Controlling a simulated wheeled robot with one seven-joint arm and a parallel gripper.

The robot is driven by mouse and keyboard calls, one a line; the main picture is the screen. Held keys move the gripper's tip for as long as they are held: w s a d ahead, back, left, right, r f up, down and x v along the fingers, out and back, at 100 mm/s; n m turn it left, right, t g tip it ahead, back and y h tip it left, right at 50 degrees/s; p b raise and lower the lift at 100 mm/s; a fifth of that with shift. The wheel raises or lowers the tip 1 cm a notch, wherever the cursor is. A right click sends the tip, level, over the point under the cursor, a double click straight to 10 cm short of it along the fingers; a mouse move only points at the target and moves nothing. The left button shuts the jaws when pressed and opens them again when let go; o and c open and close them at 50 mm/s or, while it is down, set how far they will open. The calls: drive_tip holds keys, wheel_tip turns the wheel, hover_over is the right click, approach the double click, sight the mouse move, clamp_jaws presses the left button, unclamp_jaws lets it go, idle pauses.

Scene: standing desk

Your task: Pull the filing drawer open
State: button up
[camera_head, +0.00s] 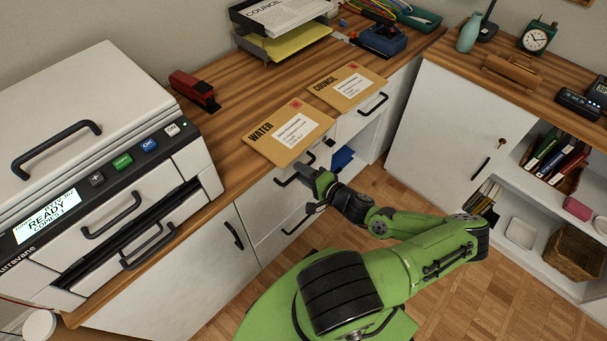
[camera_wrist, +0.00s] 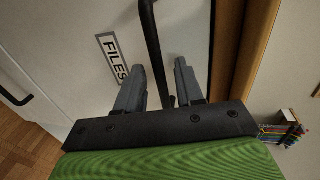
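The filing drawer (camera_wrist: 105,25) has a pale front with a FILES label (camera_wrist: 114,60) in the wrist view. Its black bar handle (camera_wrist: 151,40) runs between my gripper's (camera_wrist: 159,68) two fingers, with a visible gap on each side. My gripper is open and holds nothing. In the head view, my gripper (camera_head: 309,181) is at the upper drawer front below the WATER envelope, and part of the drawer handle (camera_head: 284,182) shows left of it. The drawer looks shut; my gripper hides part of its front.
A lower drawer handle (camera_head: 297,225) sits below my gripper. The desktop (camera_head: 232,150) overhangs close above, with the WATER envelope (camera_head: 289,133) and COUNCIL envelope (camera_head: 347,87) near its edge. A printer (camera_head: 95,120) stands left. A white cabinet (camera_head: 450,120) stands right. Wooden floor (camera_head: 510,290) is open.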

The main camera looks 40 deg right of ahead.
drive_tip(key=shift+c, duration=0.5)
clamp_jaws()
drive_tip(key=shift+s, duration=0.15)
